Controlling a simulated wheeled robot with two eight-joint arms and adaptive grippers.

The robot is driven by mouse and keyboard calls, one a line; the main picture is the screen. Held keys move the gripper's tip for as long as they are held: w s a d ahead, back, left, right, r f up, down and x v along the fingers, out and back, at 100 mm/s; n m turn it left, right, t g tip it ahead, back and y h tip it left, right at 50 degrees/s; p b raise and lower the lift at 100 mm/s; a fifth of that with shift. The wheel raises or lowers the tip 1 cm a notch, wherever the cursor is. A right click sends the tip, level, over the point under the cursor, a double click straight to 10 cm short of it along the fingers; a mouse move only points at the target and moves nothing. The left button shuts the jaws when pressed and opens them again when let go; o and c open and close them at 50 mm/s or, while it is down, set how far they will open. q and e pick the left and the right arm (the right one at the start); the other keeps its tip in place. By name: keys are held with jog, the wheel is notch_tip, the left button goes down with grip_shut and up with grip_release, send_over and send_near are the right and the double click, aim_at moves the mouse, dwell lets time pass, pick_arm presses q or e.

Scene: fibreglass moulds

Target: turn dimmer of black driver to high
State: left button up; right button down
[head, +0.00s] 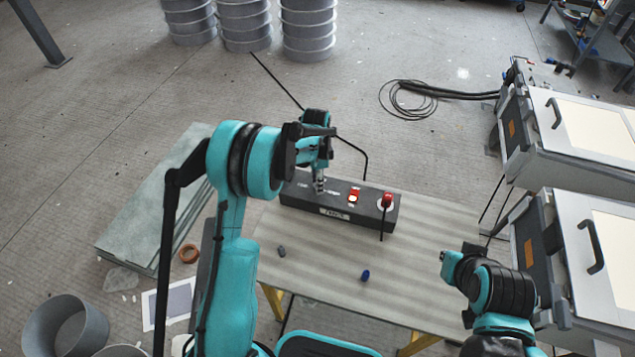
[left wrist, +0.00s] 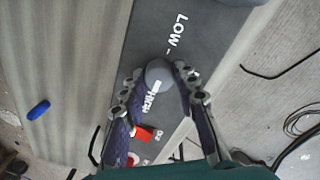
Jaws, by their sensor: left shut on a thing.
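The black driver (head: 345,212) is a long dark box lying on the table, with white lettering on top and front. My left gripper (head: 319,186) points down at the left part of its top. In the left wrist view the round grey dimmer knob (left wrist: 158,72) sits between the two fingers, and the left gripper (left wrist: 160,88) is shut on it. A white mark on the knob lies on the side of the HIGH lettering (left wrist: 149,98); the LOW lettering (left wrist: 178,33) is on the opposite side.
A lit red switch (head: 354,195) and a red plug-like part (head: 387,200) with a black cable are on the box. The table (head: 430,240) also bears a blue piece (head: 365,275) and a small grey piece (head: 281,252). White-topped cabinets (head: 595,250) stand at the right.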

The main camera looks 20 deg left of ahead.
pick_arm(q)
jog(key=o, duration=1.2)
jog(key=shift+c, duration=0.2)
notch_tip(320, 180, up, 12)
jog(key=shift+w+a, duration=0.2)
jog(key=shift+w, duration=0.1)
